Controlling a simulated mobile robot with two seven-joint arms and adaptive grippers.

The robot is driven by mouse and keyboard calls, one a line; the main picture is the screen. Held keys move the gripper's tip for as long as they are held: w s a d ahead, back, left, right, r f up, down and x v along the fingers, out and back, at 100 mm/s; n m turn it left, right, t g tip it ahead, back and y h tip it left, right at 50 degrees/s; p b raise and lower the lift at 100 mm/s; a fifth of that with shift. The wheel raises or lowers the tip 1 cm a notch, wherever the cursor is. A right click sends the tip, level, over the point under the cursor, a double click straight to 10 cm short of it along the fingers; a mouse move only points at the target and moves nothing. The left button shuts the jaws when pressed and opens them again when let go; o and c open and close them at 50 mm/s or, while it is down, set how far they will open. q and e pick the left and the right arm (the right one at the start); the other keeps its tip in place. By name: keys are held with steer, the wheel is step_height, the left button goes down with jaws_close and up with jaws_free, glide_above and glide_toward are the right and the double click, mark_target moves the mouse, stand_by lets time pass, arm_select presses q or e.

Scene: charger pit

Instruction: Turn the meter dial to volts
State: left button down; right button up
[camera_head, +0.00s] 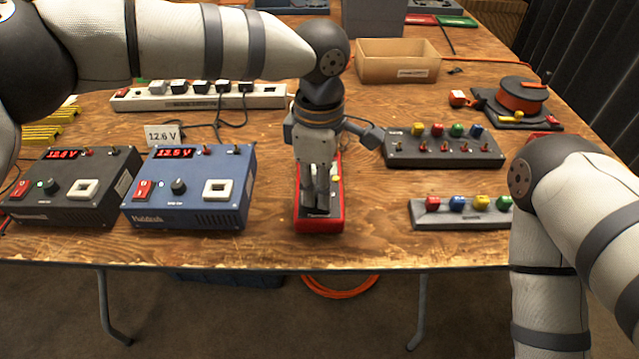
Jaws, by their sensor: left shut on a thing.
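The meter (318,224) is a red-edged device lying on the wooden table near its front edge, in the middle of the head view. My left gripper (316,205) points down over it, and its fingers are shut on the meter's dial. The dial itself and most of the meter's face are hidden behind the fingers, so the dial's setting cannot be read. A small yellow spot shows on the meter to the right of the fingers. My right arm comes in at the right edge, and its gripper is out of view.
A blue power supply (190,212) and a black one (75,213) stand to the left. A black switch panel (443,158) and a grey block with coloured knobs (420,215) lie to the right. A power strip (200,101), cardboard box (397,67) and orange reel (522,95) are farther back.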

arm_select(q)
steer(key=shift+f, duration=0.15)
steer(key=c, duration=1.4)
jaws_free()
steer(key=shift+r, duration=0.2)
step_height(320, 180, up, 12)
steer(key=shift+f, duration=0.2)
